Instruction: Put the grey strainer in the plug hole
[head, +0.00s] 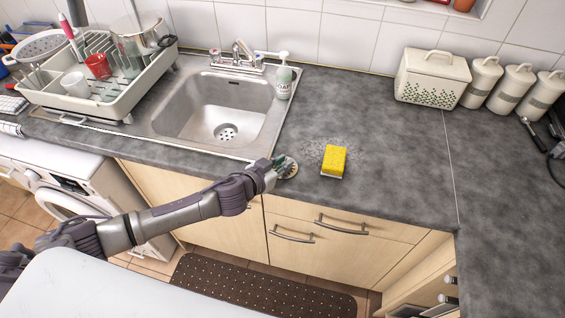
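The sink's plug hole (226,132) shows as a pale round drain with dark holes in the basin floor. My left gripper (280,163) is over the counter just right of the sink's front corner, with its arm coming in from the left. A small round greyish disc (290,168), which looks like the strainer, is at its fingertips. The fingers partly cover the disc, and I cannot tell whether they are shut on it or only beside it. My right gripper is not in view.
A yellow sponge (334,161) lies right of the gripper, with wet spots around it. A soap bottle (284,79) stands at the sink's back right, beside the tap (240,57). A loaded dish rack (122,103) stands left. The counter right of the sponge is clear.

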